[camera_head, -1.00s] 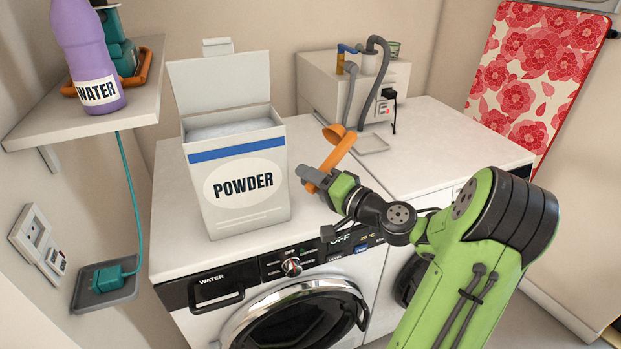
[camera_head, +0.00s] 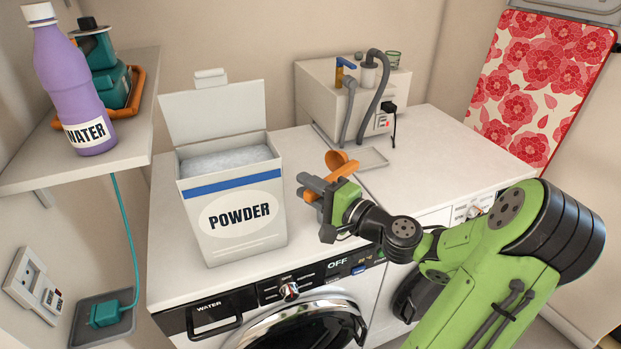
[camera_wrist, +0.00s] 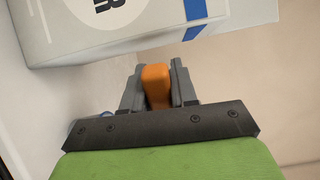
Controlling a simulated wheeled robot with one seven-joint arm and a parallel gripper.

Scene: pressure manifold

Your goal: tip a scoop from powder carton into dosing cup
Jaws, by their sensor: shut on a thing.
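The powder carton (camera_head: 238,224) stands upright on the white machine top with its lid open and white powder (camera_head: 228,160) inside. My gripper (camera_head: 318,194) is to the right of the carton, above the machine's front part, and is shut on the handle of an orange scoop (camera_head: 340,163). The scoop's bowl is at the upper end, apart from the carton; its contents cannot be seen. In the wrist view the orange handle (camera_wrist: 155,87) sits between the fingers, with the carton (camera_wrist: 150,22) beyond.
A white box (camera_head: 320,95) with grey hoses stands at the back, a shallow tray (camera_head: 372,158) before it. A shelf (camera_head: 130,110) at left holds a purple water bottle (camera_head: 72,85). The right machine top (camera_head: 450,150) is mostly clear.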

